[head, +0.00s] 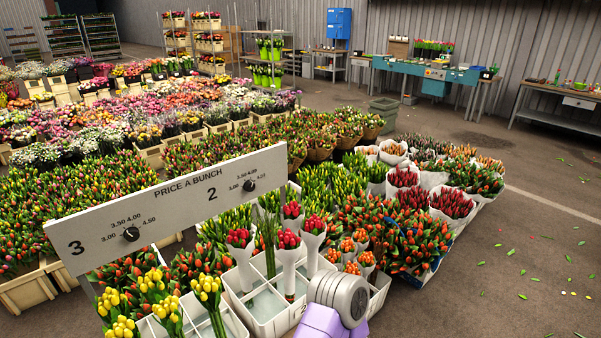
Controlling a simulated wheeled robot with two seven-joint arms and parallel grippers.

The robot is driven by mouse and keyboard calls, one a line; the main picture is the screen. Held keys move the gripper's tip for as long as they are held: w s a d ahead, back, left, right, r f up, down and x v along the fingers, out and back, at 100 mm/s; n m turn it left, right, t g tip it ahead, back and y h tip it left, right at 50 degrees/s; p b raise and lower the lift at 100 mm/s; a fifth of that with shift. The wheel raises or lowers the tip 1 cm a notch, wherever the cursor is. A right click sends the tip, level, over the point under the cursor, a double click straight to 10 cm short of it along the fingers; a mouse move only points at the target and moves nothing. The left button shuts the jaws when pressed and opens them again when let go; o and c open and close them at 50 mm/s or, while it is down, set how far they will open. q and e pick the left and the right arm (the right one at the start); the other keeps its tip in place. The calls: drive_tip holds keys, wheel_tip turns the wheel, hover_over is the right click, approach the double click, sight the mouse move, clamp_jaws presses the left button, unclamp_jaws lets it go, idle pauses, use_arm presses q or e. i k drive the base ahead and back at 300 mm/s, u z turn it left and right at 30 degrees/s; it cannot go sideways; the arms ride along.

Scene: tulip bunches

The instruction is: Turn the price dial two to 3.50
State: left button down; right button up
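A long pale board headed "PRICE A BUNCH" (165,205) stands tilted over the front crates. Dial two (249,185) is a small black knob near the board's right end, beside the numeral 2, with price marks from 3.00 upward around it; 3.50 is at its upper left. The pointer on it is too small to read. Dial three (131,234) is a similar black knob at the board's left end, beside the numeral 3. Neither gripper shows. A grey and purple link of my own arm shows at the bottom, below and right of the board.
White divided crates (265,310) with yellow tulips (165,305) and wrapped red tulips (288,240) stand under and in front of the board. Dense flower buckets fill the floor behind it. Open concrete floor (500,260) with scattered leaves lies at the right.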

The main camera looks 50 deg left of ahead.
sight(250, 186)
drive_tip(key=i, duration=2.05)
drive_tip(key=u, duration=3)
